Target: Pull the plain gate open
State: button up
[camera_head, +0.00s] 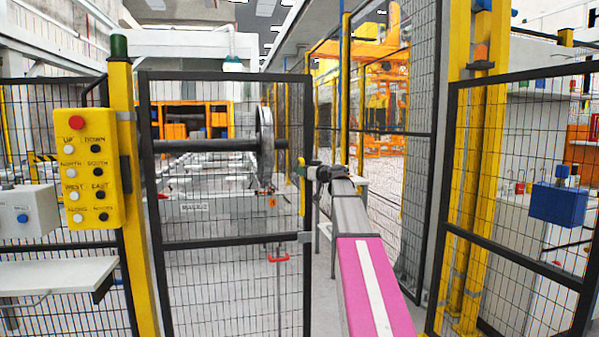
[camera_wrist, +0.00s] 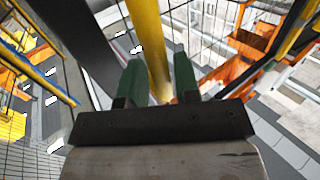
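The plain gate (camera_head: 225,240) is a black-framed mesh panel in the middle left of the head view, beside a yellow post. A yellow upright handle (camera_head: 302,188) is on its right edge. My gripper (camera_head: 309,172) is at that handle, at the end of my grey and pink arm. In the wrist view the green fingers of my gripper (camera_wrist: 159,78) stand apart, one on each side of the yellow handle (camera_wrist: 150,40). Narrow gaps show beside the bar, so the fingers do not look closed on it. I cannot tell from the head view whether the gate is ajar.
A yellow button box (camera_head: 88,168) is on the yellow post (camera_head: 137,230) left of the gate. A shelf (camera_head: 55,277) juts out below it. Another mesh panel (camera_head: 520,258) with yellow posts stands at the right. A wheelset (camera_head: 264,145) is behind the gate.

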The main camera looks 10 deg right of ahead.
jog(key=shift+x, duration=1.35)
jog(key=shift+c, duration=0.3)
grip_shut()
